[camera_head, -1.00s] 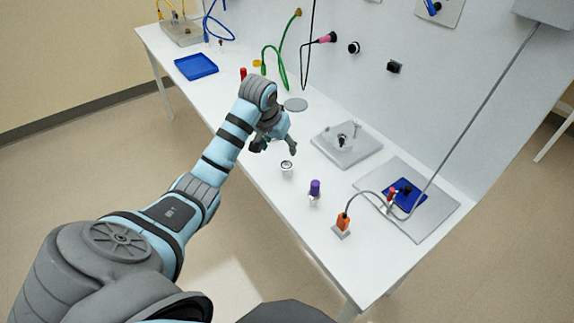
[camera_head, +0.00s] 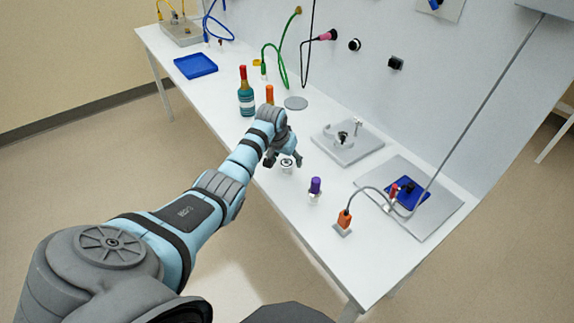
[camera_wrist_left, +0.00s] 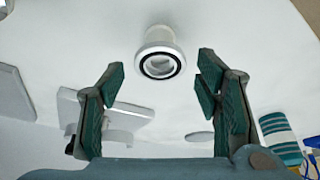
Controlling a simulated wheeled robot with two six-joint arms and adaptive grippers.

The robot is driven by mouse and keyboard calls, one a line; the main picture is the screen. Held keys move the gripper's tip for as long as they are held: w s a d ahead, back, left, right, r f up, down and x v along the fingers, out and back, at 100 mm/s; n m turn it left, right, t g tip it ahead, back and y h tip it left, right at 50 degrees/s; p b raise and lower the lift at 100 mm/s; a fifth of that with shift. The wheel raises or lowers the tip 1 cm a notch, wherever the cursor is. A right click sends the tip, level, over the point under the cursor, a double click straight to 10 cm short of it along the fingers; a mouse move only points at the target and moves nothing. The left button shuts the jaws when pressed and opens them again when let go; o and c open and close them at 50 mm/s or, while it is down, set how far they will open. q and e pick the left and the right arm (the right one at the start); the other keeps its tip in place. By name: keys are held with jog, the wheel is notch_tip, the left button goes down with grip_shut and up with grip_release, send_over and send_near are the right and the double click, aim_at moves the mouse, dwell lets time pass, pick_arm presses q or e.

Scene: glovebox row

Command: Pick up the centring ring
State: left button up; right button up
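The centring ring (camera_head: 287,162) looks like a dark ring on top of a small white round holder near the table's front edge. In the left wrist view the ring (camera_wrist_left: 160,66) faces the camera, with the white holder (camera_wrist_left: 158,35) around and behind it. My left gripper (camera_head: 284,160) is right at the ring in the head view. In the left wrist view its two green-padded fingers are spread wide, with the ring centred just beyond the gap between their tips. Nothing is between the fingers. My right gripper is not in view.
A purple-capped vial (camera_head: 315,188) stands to the right of the ring. A grey plate with a fitting (camera_head: 347,143) lies behind. A bottle (camera_head: 246,98) and an orange-capped vial (camera_head: 270,94) stand to the left. An orange connector (camera_head: 343,222) is nearer the right front.

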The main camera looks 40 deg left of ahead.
pick_arm(q)
jog(key=c, duration=0.9)
jog(key=shift+o, duration=0.2)
